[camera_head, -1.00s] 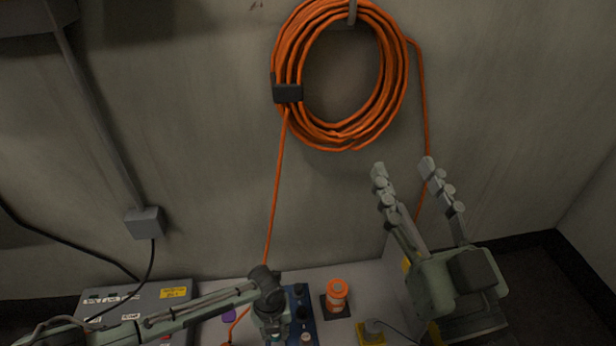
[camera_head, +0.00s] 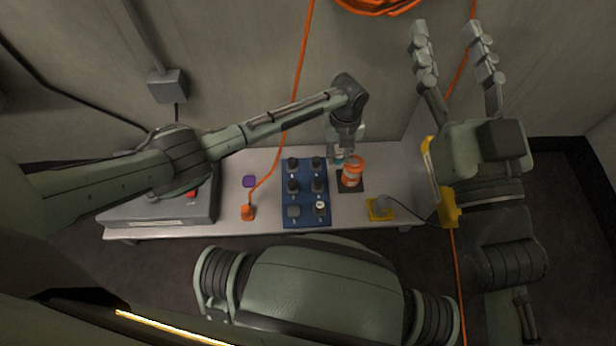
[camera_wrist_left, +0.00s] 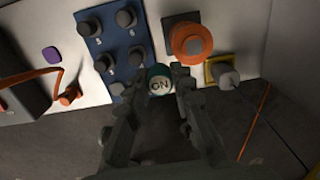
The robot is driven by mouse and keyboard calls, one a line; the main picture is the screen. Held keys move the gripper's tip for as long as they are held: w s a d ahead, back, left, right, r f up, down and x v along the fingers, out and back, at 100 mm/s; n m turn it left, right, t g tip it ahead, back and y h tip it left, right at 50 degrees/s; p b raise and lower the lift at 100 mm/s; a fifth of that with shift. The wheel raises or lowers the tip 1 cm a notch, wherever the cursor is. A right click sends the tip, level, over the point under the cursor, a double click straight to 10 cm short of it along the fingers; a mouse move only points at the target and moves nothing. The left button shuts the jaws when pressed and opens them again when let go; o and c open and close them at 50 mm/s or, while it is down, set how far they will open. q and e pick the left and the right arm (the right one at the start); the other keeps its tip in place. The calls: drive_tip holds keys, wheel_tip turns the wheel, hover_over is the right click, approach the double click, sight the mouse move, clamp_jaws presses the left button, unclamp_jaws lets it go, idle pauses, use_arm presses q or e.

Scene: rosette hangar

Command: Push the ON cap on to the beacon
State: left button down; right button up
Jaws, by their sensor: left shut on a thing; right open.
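The beacon (camera_head: 352,172) is an orange cylinder upright on a black square pad on the bench. It also shows in the left wrist view (camera_wrist_left: 190,42), with a grey round top. My left gripper (camera_head: 340,152) is shut on the ON cap (camera_wrist_left: 159,80), a teal cap with a pale top marked "ON". In the left wrist view the cap is below and left of the beacon, apart from it in the picture. In the head view the gripper is just behind and left of the beacon's top; the cap is mostly hidden. My right gripper (camera_head: 448,52) is open, empty and raised at the right.
A blue panel (camera_head: 305,222) with several dark caps lies left of the beacon. A yellow block with a grey plug (camera_head: 380,208) is in front right. An orange cable (camera_head: 282,140) ends in an orange plug (camera_head: 248,212). A grey box (camera_head: 165,208) fills the bench's left end.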

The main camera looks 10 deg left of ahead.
sight(355, 163)
use_arm(q)
drive_tip(key=w+d+r, duration=0.3)
drive_tip(key=d+r, duration=0.1)
drive_tip(key=d, duration=0.1)
drive_tip(key=shift+s+a+f, duration=0.1)
drive_tip(key=shift+a+f, duration=0.05)
drive_tip(key=shift+f, duration=1.35)
drive_tip(key=shift+s+a+f, duration=0.1)
drive_tip(key=shift+f, duration=1.35)
drive_tip(key=shift+f+b, duration=0.5)
drive_tip(key=shift+b, duration=0.15)
drive_tip(key=c, duration=1.2)
unclamp_jaws()
wheel_tip(355, 163, up, 12)
drive_tip(key=shift+r, duration=0.1)
